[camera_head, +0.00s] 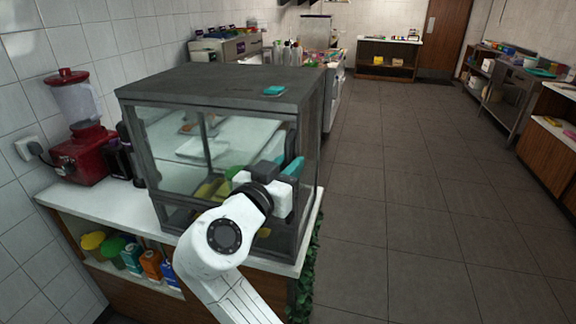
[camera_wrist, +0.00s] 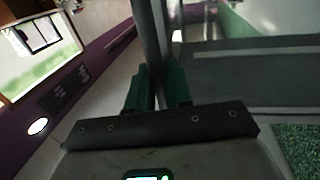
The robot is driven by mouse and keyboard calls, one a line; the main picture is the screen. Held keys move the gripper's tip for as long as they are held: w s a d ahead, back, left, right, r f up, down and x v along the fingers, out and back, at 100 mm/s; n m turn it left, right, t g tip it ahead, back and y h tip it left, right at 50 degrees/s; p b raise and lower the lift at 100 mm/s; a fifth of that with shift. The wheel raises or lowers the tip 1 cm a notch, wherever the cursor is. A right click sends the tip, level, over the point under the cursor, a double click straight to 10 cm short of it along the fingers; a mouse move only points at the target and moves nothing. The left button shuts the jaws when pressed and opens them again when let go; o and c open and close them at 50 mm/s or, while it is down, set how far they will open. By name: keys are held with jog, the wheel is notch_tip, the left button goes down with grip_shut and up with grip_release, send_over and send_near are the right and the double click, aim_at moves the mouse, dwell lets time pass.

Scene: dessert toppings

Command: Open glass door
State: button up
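The glass door (camera_head: 180,150) is the dark-framed front pane of a display case with a dark grey top (camera_head: 225,84). It looks shut against the case. A dark upright handle (camera_head: 293,142) is at the door's right edge. My gripper (camera_head: 293,168) is at this handle, with its teal fingers partly hidden by my wrist. In the wrist view, the two green fingers (camera_wrist: 158,88) stand close together on either side of the dark upright bar (camera_wrist: 150,40), with little gap. The fingertips' exact contact is hard to see.
The case stands on a white counter (camera_head: 90,200) with a red blender (camera_head: 85,150) at left. Colored bottles (camera_head: 140,260) sit on the shelf below. A small teal item (camera_head: 274,90) lies on the case top. The tiled floor (camera_head: 410,210) at right is clear.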

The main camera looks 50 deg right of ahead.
grip_shut()
jog(key=shift+w, duration=0.1)
